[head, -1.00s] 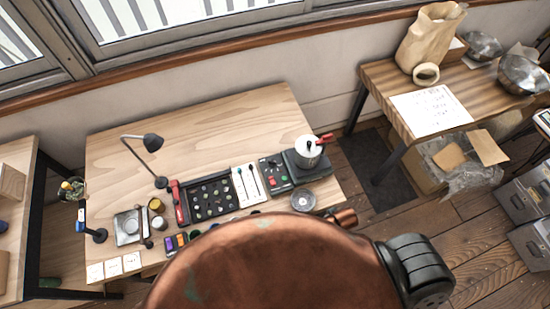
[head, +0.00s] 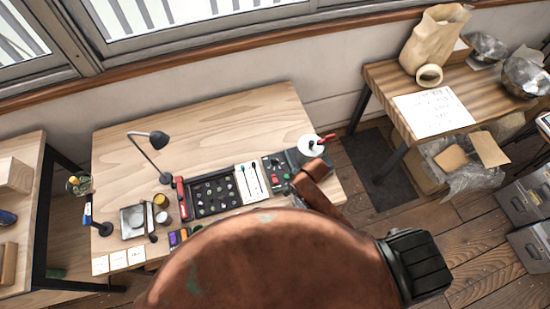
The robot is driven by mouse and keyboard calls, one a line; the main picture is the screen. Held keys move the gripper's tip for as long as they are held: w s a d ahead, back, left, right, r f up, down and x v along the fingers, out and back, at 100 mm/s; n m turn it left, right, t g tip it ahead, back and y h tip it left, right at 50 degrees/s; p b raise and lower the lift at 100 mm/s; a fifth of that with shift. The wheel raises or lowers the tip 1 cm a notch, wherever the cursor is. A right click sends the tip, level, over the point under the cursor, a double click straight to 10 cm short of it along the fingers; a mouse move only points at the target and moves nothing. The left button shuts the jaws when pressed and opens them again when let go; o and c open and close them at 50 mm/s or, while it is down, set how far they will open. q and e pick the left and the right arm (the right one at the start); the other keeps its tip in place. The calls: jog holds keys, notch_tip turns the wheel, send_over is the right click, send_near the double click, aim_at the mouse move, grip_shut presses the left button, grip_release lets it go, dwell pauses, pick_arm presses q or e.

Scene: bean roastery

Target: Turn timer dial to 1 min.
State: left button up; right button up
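A dark control panel (head: 275,163) with small red and green controls lies on the right part of the wooden table. The timer dial is too small to pick out for certain; it may be on this panel. My copper-coloured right arm reaches up from below, and my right gripper (head: 292,190) is at the panel's near edge, covering part of that area. Its fingers are too small and blurred to tell open from shut, or whether it touches anything. My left gripper is not in view.
A pot (head: 310,145) with a red handle stands right beside the panel. White cards with spoons (head: 250,182) and a black sample tray (head: 214,193) lie to its left. A black lamp (head: 158,141) stands further left. The table's back is clear.

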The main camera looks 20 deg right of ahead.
jog(key=w+a+n, duration=0.1)
jog(key=w, duration=0.1)
jog(key=w+a+r+n+g, duration=0.1)
jog(key=w, duration=0.2)
jog(key=w+a+n, duration=0.1)
jog(key=w+a, duration=0.1)
jog(key=w, duration=0.1)
jog(key=shift+w+a+r+n, duration=0.1)
jog(key=shift+w+r+n, duration=0.1)
jog(key=shift+n, duration=0.1)
notch_tip(320, 180, up, 4)
jog(key=n+g+h, duration=0.1)
jog(key=n+h, duration=0.1)
send_over(275, 160)
jog(key=shift+w, duration=0.1)
notch_tip(275, 160, down, 8)
jog(key=shift+r, duration=0.25)
jog(key=shift+c, duration=0.5)
grip_shut()
